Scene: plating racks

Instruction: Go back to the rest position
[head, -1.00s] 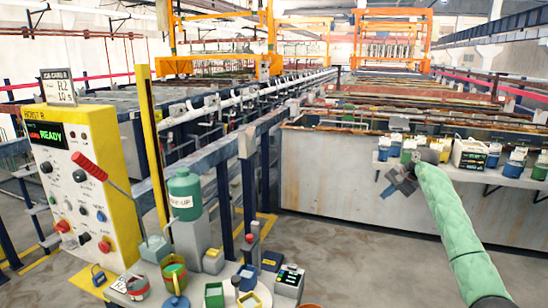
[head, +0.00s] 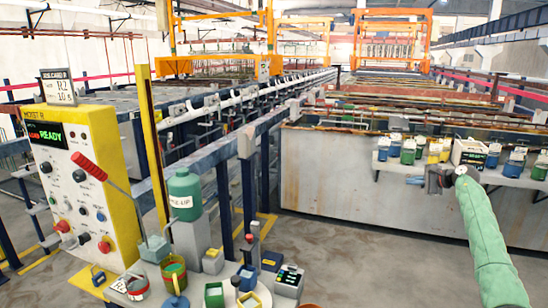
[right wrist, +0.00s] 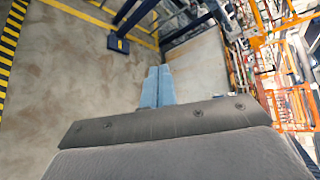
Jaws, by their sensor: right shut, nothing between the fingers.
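My right gripper (head: 414,180) is at the right of the head view, in front of the shelf of small bottles on the tank's side. In the right wrist view its two blue fingers (right wrist: 157,88) lie together, shut, with nothing between them. Behind them that view shows bare floor and a tank wall. My right arm, in a green sleeve, comes in from the lower right. My left gripper does not show in the head view.
The shelf (head: 472,172) carries several small bottles and a white box (head: 469,152). A yellow control panel (head: 85,185) with a red lever stands at the left. A round table with small containers and a green jug (head: 184,196) is at the lower middle. Floor between is clear.

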